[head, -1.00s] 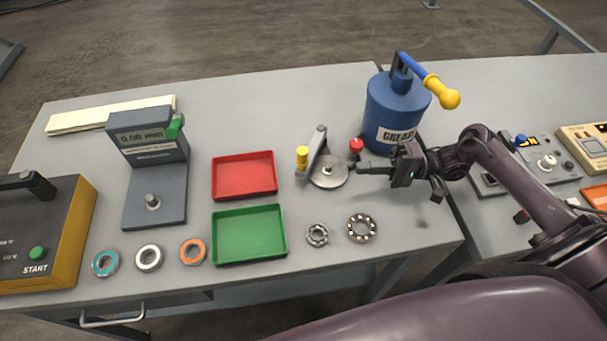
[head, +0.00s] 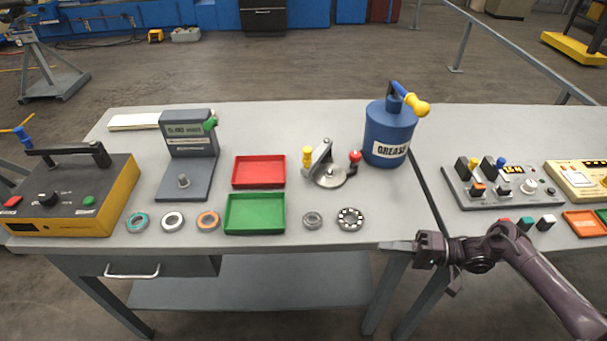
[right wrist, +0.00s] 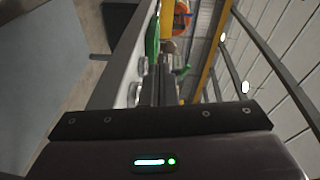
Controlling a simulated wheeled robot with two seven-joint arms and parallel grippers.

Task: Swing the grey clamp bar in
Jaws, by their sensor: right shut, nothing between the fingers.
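The rotor stand (head: 331,180) sits at the middle right of the bench, with a flat grey disc. Its grey clamp bar (head: 321,153) stands at the disc's left and slants up to the right, close to a yellow knob (head: 307,157). A red knob (head: 355,156) is at the disc's right. My right gripper (head: 388,246) is shut and empty at the bench's front edge, in front of the stand and clear of it. Its closed fingers also show in the right wrist view (right wrist: 157,90). My left gripper is out of view.
A blue grease can (head: 388,135) stands right behind the stand. Red (head: 259,171) and green (head: 254,214) trays lie to its left. A small bearing (head: 312,220) and a larger one (head: 350,219) lie in front. A control box (head: 500,187) is at the right.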

